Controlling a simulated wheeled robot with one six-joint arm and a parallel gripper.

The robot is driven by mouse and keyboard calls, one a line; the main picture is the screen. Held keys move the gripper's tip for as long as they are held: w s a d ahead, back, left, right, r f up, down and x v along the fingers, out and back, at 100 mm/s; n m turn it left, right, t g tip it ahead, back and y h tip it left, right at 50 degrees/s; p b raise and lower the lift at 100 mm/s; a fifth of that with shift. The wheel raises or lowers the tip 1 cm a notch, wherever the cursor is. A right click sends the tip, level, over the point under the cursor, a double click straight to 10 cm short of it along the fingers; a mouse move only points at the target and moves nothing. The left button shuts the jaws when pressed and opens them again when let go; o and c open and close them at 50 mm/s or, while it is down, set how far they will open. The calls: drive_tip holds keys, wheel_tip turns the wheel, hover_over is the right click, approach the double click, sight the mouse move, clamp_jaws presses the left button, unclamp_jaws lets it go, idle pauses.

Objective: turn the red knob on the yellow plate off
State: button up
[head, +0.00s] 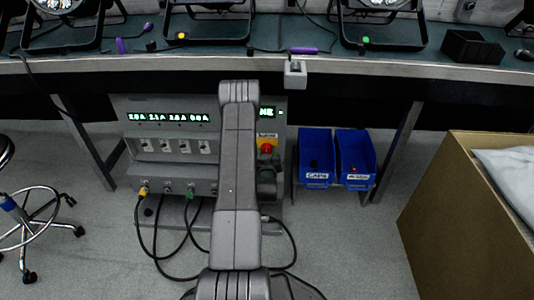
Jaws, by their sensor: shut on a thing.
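The red knob (266,148) sits on the yellow plate (261,141) at the right side of the grey power unit (170,152) under the bench. A small label is above it. My arm comes up from the bottom and covers the unit's middle. My gripper (266,163) is a dark shape at the knob's lower edge, right of my arm link. It is shut on the knob, though its fingertips are hard to make out. The knob's pointing direction cannot be read. A green display, partly hidden by my arm, is lit above the knob.
Two blue bins (316,160) stand just right of the unit. A cardboard box (462,220) is at the right, a stool (30,222) at the left. Black cables (168,245) hang from the unit onto the floor. The bench edge (400,70) runs above.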

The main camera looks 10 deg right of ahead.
drive_tip(key=n, duration=0.4)
drive_tip(key=shift+a+n+g+h, duration=0.1)
drive_tip(key=shift+n+g+h, duration=0.2)
drive_tip(key=shift+n, duration=2)
drive_tip(key=o, duration=1)
drive_tip(key=shift+c, duration=0.2)
drive_tip(key=p+v, duration=0.3)
drive_tip(key=v, duration=1)
drive_tip(key=shift+s+a+p, duration=0.2)
drive_tip(key=shift+s+p, duration=0.15)
drive_tip(key=b+x, duration=0.3)
drive_tip(key=x, duration=1.1)
drive_tip(key=shift+s+r+b, duration=0.1)
drive_tip(key=shift+b, duration=0.25)
